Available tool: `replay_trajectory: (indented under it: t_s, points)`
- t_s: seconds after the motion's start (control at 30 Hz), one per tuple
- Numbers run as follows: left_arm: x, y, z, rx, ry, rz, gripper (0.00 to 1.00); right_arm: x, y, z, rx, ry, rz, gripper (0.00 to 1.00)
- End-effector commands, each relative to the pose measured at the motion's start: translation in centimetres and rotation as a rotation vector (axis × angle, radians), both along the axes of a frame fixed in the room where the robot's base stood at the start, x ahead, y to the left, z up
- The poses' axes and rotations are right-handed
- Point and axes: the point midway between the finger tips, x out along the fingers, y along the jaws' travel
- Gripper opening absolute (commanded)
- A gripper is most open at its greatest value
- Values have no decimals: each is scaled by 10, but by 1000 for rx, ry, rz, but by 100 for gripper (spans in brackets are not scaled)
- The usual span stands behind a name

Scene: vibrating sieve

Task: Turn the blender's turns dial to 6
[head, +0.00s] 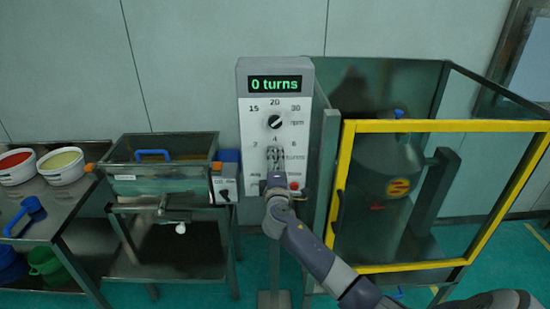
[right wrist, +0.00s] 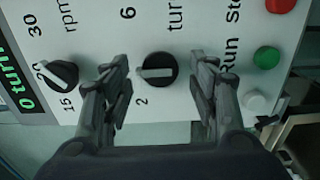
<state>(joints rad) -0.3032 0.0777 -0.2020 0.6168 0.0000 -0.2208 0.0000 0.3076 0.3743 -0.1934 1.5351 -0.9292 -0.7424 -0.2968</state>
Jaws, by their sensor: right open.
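The blender's control panel (head: 259,135) stands upright against the wall, and its display (head: 275,85) reads "0 turns". My right gripper (head: 276,154) is in front of the panel and covers the turns dial in the head view. In the right wrist view the black turns dial (right wrist: 160,70) lies between the two open fingers, with gaps on both sides. The dial's light pointer mark points left in that view, towards the display side of the panel. The numbers 2 and 6 show beside the dial. My left gripper is not in view.
The rpm dial (head: 275,121) sits just above the turns dial. A green button (right wrist: 267,57) and a red one lie below it on the panel. A yellow-framed guard door (head: 344,180) is close on the right. A metal sieve box (head: 125,170) stands left.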

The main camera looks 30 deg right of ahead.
Motion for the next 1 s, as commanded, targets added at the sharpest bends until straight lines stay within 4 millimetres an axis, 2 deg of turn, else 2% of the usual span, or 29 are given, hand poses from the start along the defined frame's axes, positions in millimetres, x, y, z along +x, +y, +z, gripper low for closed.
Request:
replay_trajectory:
  t_s: [0.2,0.53,0.57,0.73,1.0]
  points:
    - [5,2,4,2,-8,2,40,13,-8,0,-1,1,0,54]
    - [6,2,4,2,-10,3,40,15,-9,-1,1,1,1,54]
    - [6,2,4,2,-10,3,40,15,-9,-1,1,1,1,50]
    - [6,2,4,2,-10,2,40,15,-9,-1,1,1,1,11]
    - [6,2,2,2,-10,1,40,15,-9,-1,8,-4,0,9]
